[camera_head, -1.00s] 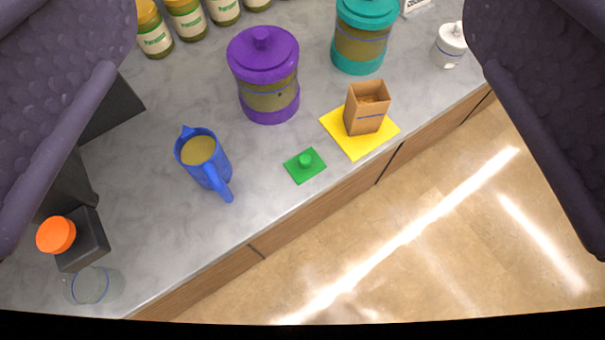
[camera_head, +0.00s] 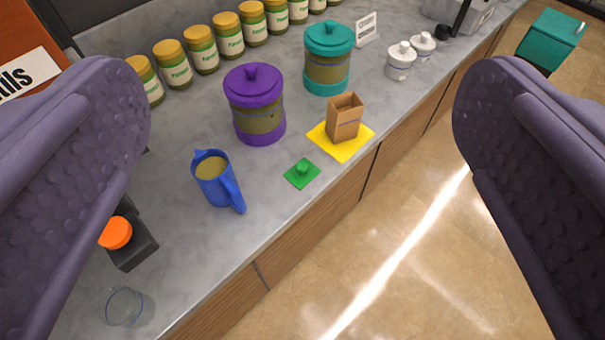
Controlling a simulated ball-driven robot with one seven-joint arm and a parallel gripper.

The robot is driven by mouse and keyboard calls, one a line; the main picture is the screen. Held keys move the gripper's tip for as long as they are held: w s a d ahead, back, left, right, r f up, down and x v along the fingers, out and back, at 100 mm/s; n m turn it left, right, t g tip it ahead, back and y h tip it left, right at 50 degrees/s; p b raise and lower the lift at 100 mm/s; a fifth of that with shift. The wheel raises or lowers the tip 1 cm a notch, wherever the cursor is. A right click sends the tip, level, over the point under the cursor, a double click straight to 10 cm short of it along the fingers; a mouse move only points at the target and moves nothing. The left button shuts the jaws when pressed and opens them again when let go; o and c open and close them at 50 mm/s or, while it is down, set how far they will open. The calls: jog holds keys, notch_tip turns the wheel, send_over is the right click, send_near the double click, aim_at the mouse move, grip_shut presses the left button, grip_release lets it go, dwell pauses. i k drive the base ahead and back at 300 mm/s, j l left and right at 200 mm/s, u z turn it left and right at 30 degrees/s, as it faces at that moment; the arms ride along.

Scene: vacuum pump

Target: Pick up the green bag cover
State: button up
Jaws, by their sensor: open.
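The green bag cover (camera_head: 302,174) is a small flat green square with a round knob on top. It lies on the grey counter near the front edge. A brown open-topped bag (camera_head: 344,118) stands upright on a yellow square mat (camera_head: 324,143) just beyond it, up and to the right. My gripper (camera_head: 305,185) shows as two wide-apart purple padded fingers at the left and right of the view. It is open and empty. The cover shows between the fingers, farther away and touched by neither.
A blue jug (camera_head: 215,182) stands left of the cover. Purple (camera_head: 256,108) and teal (camera_head: 327,62) canisters stand behind. An orange-topped black item (camera_head: 130,245) and a clear glass (camera_head: 124,306) are at lower left. Several jars (camera_head: 202,52) line the back. Counter around the cover is clear.

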aim_at(304, 171)
jog(key=i+l+u, duration=0.4)
jog(key=i, duration=0.25)
jog(key=i+l+u, duration=0.45)
jog(key=i, duration=0.2)
